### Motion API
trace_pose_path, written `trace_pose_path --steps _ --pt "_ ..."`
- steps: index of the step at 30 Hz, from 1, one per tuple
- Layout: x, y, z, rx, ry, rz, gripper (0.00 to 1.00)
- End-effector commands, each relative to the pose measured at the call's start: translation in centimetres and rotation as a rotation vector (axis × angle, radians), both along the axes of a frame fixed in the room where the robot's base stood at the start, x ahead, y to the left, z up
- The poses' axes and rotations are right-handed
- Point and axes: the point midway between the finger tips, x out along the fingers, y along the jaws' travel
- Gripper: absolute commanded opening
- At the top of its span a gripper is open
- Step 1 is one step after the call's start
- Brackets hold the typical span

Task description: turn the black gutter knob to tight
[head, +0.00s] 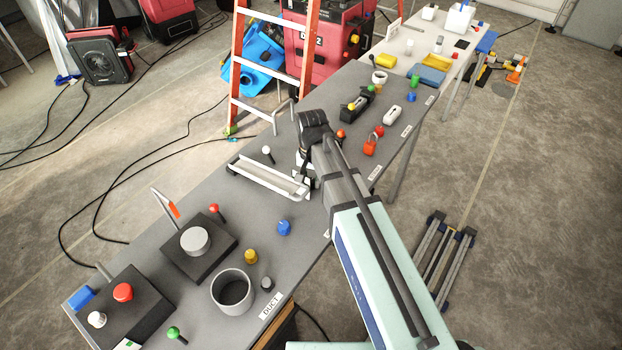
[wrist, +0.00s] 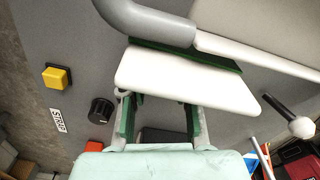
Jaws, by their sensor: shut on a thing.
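My gripper (head: 304,182) is low over the grey table at the right end of the white gutter frame (head: 262,182), mostly hidden by my arm in the head view. In the wrist view my gripper (wrist: 160,118) has its two green-padded fingers on either side of a dark thing (wrist: 158,134), which I cannot clearly identify. A black round knob (wrist: 102,111) with a light pointer mark stands on the grey surface just left of the fingers, apart from them. A white panel (wrist: 185,82) with a green edge lies across the fingertips.
A yellow button (wrist: 56,76) and a STRAP label (wrist: 57,120) are left of the knob. A white ball lever (head: 267,150) stands behind the frame. A blue knob (head: 284,228) and a grey cup (head: 232,290) are nearer on the table. Orange ladder (head: 240,70) stands behind.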

Motion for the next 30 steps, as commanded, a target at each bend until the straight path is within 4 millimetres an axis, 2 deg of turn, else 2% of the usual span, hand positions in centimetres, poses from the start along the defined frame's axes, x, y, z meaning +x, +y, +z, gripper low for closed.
trace_pose_path --steps 9,22,23,30 --pt "0.04 -0.01 0.01 0.000 -0.001 -0.085 0.00" --pt "0.04 -0.01 0.01 0.000 -0.001 -0.093 0.00" --pt "0.03 -0.01 0.01 0.000 -0.001 -0.092 0.41" --pt "0.02 -0.01 0.01 0.000 -0.001 -0.091 0.41"
